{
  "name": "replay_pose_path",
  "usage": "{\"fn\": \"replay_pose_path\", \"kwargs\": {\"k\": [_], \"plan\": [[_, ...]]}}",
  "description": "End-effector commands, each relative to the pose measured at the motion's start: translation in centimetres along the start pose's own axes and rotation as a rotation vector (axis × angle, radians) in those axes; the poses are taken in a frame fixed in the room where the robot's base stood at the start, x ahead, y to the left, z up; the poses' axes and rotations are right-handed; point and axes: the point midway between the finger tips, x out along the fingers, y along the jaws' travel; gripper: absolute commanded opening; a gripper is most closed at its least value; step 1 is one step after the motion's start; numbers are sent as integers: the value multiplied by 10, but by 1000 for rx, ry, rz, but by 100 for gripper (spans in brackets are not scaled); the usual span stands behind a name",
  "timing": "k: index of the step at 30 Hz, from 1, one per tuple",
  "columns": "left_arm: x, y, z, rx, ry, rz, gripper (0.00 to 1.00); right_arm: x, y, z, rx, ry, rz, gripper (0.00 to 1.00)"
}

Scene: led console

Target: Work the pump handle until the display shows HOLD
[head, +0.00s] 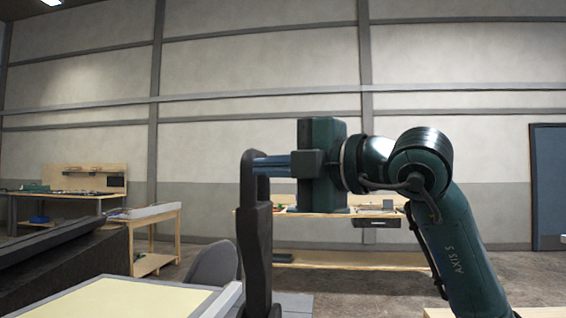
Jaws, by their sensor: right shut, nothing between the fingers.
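A dark upright lever (256,235), which looks like the pump handle, rises from the bottom edge left of the middle and ends in a rounded, hooked top. My right gripper (262,165) comes in from the right and points left. Its fingers are shut with nothing between them, level with the lever's top; they look to be at or against it, but I cannot tell if they touch. A dark slanted body (60,262), perhaps the console, is at the lower left. No display text shows, so its reading cannot be told. My left gripper is out of view.
A pale yellow panel with a white rim (228,298) lies at the bottom, left of the lever. A grey chair (214,265) stands behind it. Wooden workbenches (330,262) stand farther back along the wall. A blue door (548,185) is at the far right.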

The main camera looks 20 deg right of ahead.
Motion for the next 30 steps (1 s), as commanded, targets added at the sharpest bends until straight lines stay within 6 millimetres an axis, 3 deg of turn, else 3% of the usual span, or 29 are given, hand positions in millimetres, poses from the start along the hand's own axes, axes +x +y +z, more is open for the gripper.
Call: {"fn": "replay_pose_path", "kwargs": {"k": [6, 9, 15, 30], "plan": [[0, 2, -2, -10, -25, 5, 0, 49, 2, -1, 1, 3, -2, 0], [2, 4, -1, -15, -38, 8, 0, 64, 2, 5, 1, -3, -3, 0], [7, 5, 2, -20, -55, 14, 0, 69, 0, 32, 0, -3, -1, 0], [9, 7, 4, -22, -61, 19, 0, 70, 0, 39, -1, 0, 0, 0]]}}
